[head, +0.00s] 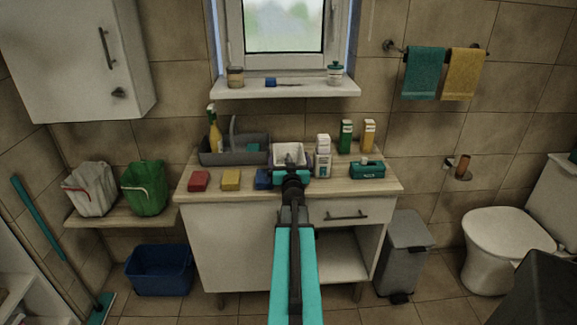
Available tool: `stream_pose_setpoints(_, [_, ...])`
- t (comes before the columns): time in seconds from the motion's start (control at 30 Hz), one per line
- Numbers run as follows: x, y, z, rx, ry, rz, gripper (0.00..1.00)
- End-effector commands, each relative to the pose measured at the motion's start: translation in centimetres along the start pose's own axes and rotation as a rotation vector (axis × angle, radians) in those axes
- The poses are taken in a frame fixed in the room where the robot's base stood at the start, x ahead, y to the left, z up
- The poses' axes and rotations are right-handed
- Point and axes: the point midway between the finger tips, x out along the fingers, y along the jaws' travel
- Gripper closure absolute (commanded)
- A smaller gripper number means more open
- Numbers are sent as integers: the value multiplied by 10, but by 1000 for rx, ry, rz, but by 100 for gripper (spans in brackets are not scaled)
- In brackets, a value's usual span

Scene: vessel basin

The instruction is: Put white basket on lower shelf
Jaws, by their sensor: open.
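The white basket (288,149) is a small open container standing on the wooden countertop (385,182), near the middle of its back part. My arm reaches up from the bottom of the view, and my gripper (290,161) is open at the basket's front side. It overlaps the basket in the picture and hides part of its front; I cannot tell whether they touch. The cabinet under the countertop has an open compartment with a low shelf (343,267) at the right, below a drawer (347,213). My arm hides part of that opening.
Red (198,181), yellow (231,180) and blue (263,179) sponges lie left of my gripper. A grey caddy (234,151) stands behind them. White bottles (323,157) and a teal box (367,170) stand to the right. A grey bin (404,252) flanks the cabinet.

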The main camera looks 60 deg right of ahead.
Motion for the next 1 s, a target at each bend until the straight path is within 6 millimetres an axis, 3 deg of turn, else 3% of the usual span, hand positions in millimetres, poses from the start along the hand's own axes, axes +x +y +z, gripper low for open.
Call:
stream_pose_setpoints(0.53, [0,0,0,0,0,-1,0])
stream_pose_setpoints(0.7, [0,-1,0,-1,0,-1,29])
stream_pose_setpoints(0.77, [0,-1,0,-1,1,-2,34])
stream_pose_setpoints(1.0, [0,-1,-2,-1,1,-2,34])
